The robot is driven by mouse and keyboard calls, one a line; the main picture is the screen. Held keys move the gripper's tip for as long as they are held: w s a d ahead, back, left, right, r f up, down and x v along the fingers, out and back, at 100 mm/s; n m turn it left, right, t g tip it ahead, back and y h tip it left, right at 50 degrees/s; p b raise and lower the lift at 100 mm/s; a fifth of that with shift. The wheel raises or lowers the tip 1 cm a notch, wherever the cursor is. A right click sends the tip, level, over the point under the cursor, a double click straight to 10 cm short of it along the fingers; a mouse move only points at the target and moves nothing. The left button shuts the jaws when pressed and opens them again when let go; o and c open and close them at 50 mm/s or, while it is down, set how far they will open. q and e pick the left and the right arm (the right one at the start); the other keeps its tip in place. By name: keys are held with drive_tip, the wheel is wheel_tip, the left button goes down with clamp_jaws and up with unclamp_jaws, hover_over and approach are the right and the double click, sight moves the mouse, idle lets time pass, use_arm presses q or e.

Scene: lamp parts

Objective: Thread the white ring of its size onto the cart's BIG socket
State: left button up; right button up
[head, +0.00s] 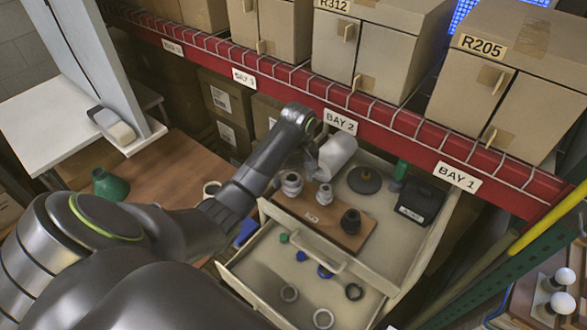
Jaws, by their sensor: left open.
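The cart (409,245) has a wooden board (312,213) on its top. Two pale grey sockets stand on the board: a larger one (292,184) at the left and a smaller one (324,195) beside it. A dark socket (351,221) stands at the right. A whitish ring (211,189) lies on the brown table, partly hidden by my arm. A pale ring (323,318) and a grey ring (289,292) lie in the open drawer. My left gripper (309,160) is open above and behind the larger socket; its fingers are hard to make out. My right gripper is out of view.
A dark ring (354,291) and blue and green caps lie in the drawer (260,275). A white cylinder (337,155), a dark disc (364,180) and a black box (420,202) are behind the board. A red shelf beam (395,148) crosses behind the cart.

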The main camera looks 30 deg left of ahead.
use_arm(q)
drive_tip(key=shift+s+d, duration=0.2)
drive_tip(key=c, duration=1.2)
drive_tip(key=o, duration=0.9)
drive_tip(key=shift+c, duration=0.2)
drive_tip(key=o, duration=0.3)
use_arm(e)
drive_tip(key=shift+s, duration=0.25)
use_arm(q)
drive_tip(key=shift+a, duration=0.1)
